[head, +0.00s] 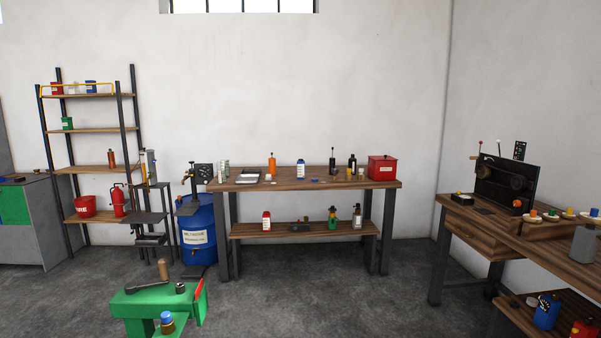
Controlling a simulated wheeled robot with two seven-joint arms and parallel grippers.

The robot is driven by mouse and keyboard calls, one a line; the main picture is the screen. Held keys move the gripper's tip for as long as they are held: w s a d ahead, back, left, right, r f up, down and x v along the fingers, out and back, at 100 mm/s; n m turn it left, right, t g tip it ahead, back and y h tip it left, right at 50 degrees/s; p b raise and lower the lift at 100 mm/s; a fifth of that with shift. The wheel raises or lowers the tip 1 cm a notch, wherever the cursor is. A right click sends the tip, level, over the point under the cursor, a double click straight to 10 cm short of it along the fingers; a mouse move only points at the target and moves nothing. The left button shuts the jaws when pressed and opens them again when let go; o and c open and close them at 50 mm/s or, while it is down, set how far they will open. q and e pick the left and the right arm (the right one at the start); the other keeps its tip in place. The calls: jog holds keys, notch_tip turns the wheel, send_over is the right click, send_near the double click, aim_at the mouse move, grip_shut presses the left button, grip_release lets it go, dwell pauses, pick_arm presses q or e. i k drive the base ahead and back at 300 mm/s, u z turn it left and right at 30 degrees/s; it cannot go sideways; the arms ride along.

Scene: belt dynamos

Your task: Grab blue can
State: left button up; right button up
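Several blue things are in the head view, and I cannot tell which one is the task's can. A small blue can with a pale label (91,87) stands on the top shelf of the rack at the left. A blue container (546,314) stands on the lower shelf of the right bench, with dark items at its top. Neither of my grippers is in view.
A large blue barrel (197,236) stands left of the workbench (330,184). A green stand (155,301) is in the near left foreground. The right bench (480,233) runs along the right side. The grey floor (330,295) in the middle is clear.

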aim_at(300, 163)
jog(key=z, duration=0.15)
jog(key=i, duration=3.75)
jog(key=u, duration=0.95)
